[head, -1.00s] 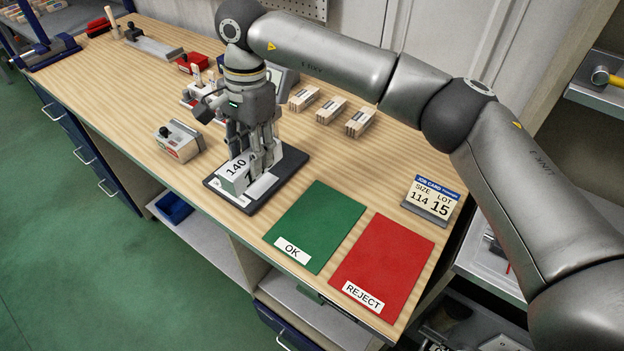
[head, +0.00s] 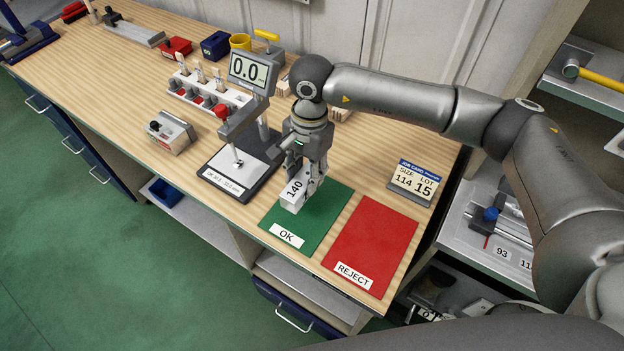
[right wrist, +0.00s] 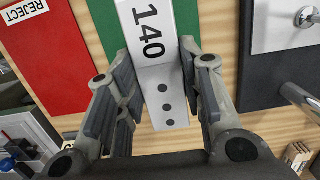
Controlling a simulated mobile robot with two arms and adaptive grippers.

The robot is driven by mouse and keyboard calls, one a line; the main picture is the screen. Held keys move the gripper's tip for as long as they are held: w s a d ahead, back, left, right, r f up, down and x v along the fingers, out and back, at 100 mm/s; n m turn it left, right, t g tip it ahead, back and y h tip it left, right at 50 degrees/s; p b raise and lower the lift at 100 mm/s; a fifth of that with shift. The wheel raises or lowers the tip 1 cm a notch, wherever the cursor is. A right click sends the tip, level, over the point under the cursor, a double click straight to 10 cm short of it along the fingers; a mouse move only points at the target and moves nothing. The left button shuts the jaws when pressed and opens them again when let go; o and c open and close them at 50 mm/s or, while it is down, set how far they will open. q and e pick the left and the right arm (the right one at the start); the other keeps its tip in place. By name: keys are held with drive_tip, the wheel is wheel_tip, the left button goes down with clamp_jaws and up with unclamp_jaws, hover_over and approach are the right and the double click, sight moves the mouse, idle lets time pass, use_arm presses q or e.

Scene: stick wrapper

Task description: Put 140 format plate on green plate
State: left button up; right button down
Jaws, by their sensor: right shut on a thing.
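The 140 format plate (head: 294,190) is a pale block with a white label reading 140. My right gripper (head: 304,180) is shut on it, over the upper left part of the green plate (head: 313,220) marked OK. In the right wrist view the format plate (right wrist: 158,50) lies between the fingers (right wrist: 160,85), with three dark dots on its near face. The green plate (right wrist: 90,22) shows behind it. I cannot tell whether the block touches the green plate. My left gripper is not in view.
The red plate (head: 372,245) marked REJECT lies right of the green one. A gauge with a 0.0 display (head: 249,72) stands on a dark base to the left. A job card (head: 415,183) reads size 114, lot 15. A small box (head: 170,133) stands farther left.

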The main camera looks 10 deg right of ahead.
drive_tip(key=shift+s+d+f, duration=0.1)
drive_tip(key=shift+d+f, duration=0.25)
drive_tip(key=shift+f, duration=0.1)
drive_tip(key=shift+s+d+f+p, duration=0.15)
drive_tip(key=shift+d+f+p, duration=0.05)
drive_tip(key=shift+f+p, duration=0.1)
wheel_tip(320, 180, down, 3)
drive_tip(key=shift+s+d+f+p, duration=0.1)
drive_tip(key=shift+p, duration=0.4)
drive_tip(key=shift+f, duration=0.2)
drive_tip(key=c, duration=1)
unclamp_jaws()
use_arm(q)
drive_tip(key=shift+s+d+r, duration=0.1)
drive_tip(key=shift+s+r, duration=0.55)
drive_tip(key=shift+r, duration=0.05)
use_arm(e)
drive_tip(key=shift+o, duration=0.2)
